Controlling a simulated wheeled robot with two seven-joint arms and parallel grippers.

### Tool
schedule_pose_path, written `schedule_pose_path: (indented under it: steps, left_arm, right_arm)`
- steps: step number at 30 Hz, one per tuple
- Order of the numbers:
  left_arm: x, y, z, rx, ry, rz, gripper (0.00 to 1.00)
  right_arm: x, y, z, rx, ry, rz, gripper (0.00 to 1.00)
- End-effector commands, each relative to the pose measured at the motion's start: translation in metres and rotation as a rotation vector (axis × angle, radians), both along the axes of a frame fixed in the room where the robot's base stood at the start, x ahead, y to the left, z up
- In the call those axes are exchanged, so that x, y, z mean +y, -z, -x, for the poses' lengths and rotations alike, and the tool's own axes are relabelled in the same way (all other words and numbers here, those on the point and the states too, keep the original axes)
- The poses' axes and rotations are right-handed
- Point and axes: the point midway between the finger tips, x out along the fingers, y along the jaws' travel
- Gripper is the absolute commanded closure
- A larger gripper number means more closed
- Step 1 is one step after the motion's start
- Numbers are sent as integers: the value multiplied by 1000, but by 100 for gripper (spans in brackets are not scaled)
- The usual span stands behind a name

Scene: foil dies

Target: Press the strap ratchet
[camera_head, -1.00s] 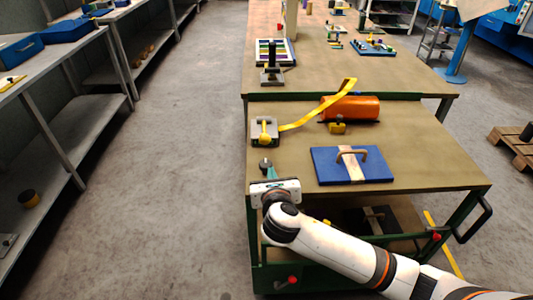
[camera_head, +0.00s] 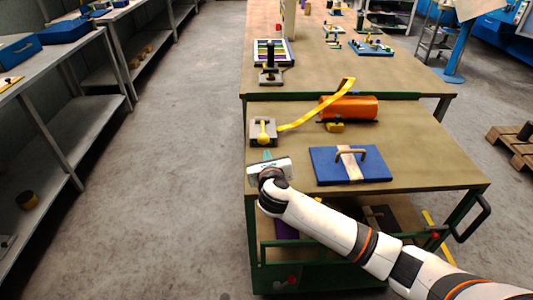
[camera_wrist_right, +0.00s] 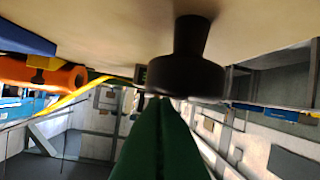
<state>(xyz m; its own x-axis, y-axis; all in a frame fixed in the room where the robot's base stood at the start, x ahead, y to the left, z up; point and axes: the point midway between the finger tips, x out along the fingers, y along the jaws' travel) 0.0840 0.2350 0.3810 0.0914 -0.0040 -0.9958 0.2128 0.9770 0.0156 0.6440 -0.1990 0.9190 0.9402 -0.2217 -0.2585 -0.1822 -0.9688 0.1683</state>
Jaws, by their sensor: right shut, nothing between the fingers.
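The strap ratchet (camera_head: 263,132), a grey block with a yellow lever, sits near the left edge of the front bench. Its yellow strap (camera_head: 315,110) rises to the right over an orange cylinder (camera_head: 352,107). My right gripper (camera_head: 267,155) is shut and empty just in front of the ratchet, apart from it. In the right wrist view its green fingers (camera_wrist_right: 160,110) point toward a dark knob (camera_wrist_right: 187,65) close by; I cannot tell if they touch. The knob mostly hides the ratchet there; the strap (camera_wrist_right: 80,96) and cylinder (camera_wrist_right: 42,74) show at left. My left gripper is not in view.
A blue board (camera_head: 376,164) with a wooden strip and curved handle lies right of my right gripper. A small yellow block (camera_head: 335,127) sits before the cylinder. A second bench (camera_head: 330,75) adjoins behind. The bench's right part is clear.

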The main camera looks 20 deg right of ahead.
Motion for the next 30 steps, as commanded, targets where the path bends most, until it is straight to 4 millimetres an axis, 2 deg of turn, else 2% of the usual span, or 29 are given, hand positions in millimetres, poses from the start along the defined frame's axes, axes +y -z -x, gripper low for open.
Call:
schedule_pose_path:
  steps: [3, 8, 20, 27, 30]
  left_arm:
    - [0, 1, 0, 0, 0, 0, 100]
    - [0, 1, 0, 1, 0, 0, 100]
    - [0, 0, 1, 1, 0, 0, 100]
    - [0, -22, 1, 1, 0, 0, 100]
    - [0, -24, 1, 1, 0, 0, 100]
  right_arm:
    - [-4, 4, -15, 0, 2, 0, 100]
    - [-6, 6, -23, 0, 0, -1, 100]
    - [-6, 5, -24, 2, 0, 0, 100]
    - [-6, -6, -25, 36, 1, -10, 100]
    - [-6, -5, -25, 48, 0, -12, 100]
